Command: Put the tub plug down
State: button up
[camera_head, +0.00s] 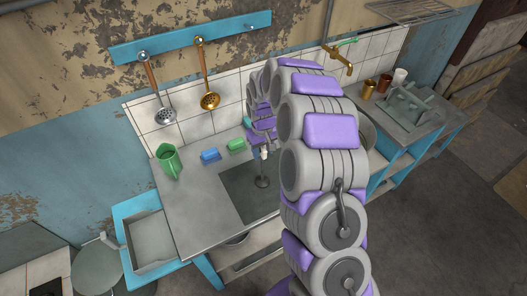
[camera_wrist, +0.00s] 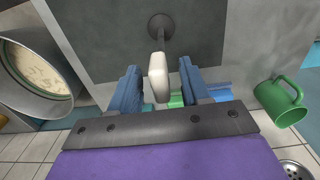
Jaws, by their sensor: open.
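The tub plug has a dark round disc, a thin stem and a white top. In the head view the tub plug (camera_head: 262,182) stands upright on a dark square panel (camera_head: 235,190) in the grey counter. In the wrist view its white top (camera_wrist: 158,80) lies between the two blue fingers, and its disc (camera_wrist: 161,24) rests on the dark panel. My gripper (camera_wrist: 158,68) is open, with a finger on each side of the white top and gaps showing. In the head view my gripper (camera_head: 262,147) is just above the plug, partly hidden by my arm.
A green mug (camera_head: 168,161), a blue block (camera_head: 210,156) and a green block (camera_head: 236,145) stand on the counter. A metal pot (camera_wrist: 62,60) with pale contents is at left in the wrist view. Ladles (camera_head: 209,100) hang behind. Clear counter (camera_head: 195,215) lies left of the panel.

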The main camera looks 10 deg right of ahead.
jog(key=r, duration=0.7)
jog(key=r+p, duration=0.1)
jog(key=r, duration=0.3)
jog(key=shift+d, duration=0.3)
jog(key=shift+s+a+r, duration=0.15)
jog(key=shift+s, duration=0.1)
jog(key=s+d+r+m, duration=0.1)
jog(key=s+r, duration=0.3)
jog(key=s, duration=0.5)
jog(key=s+r+g, duration=0.1)
jog(key=s+r, duration=0.2)
jog(key=s, duration=0.6)
jog(key=s+d+r+m, duration=0.1)
jog(key=s+r, duration=0.3)
jog(key=s, duration=0.6)
jog(key=s+d+f+m+b, duration=0.1)
jog(key=s+f, duration=0.4)
jog(key=s, duration=0.8)
jog(key=shift+d+m+g+b, duration=0.3)
jog(key=shift+d+g+b, duration=0.15)
jog(key=shift+b, duration=0.95)
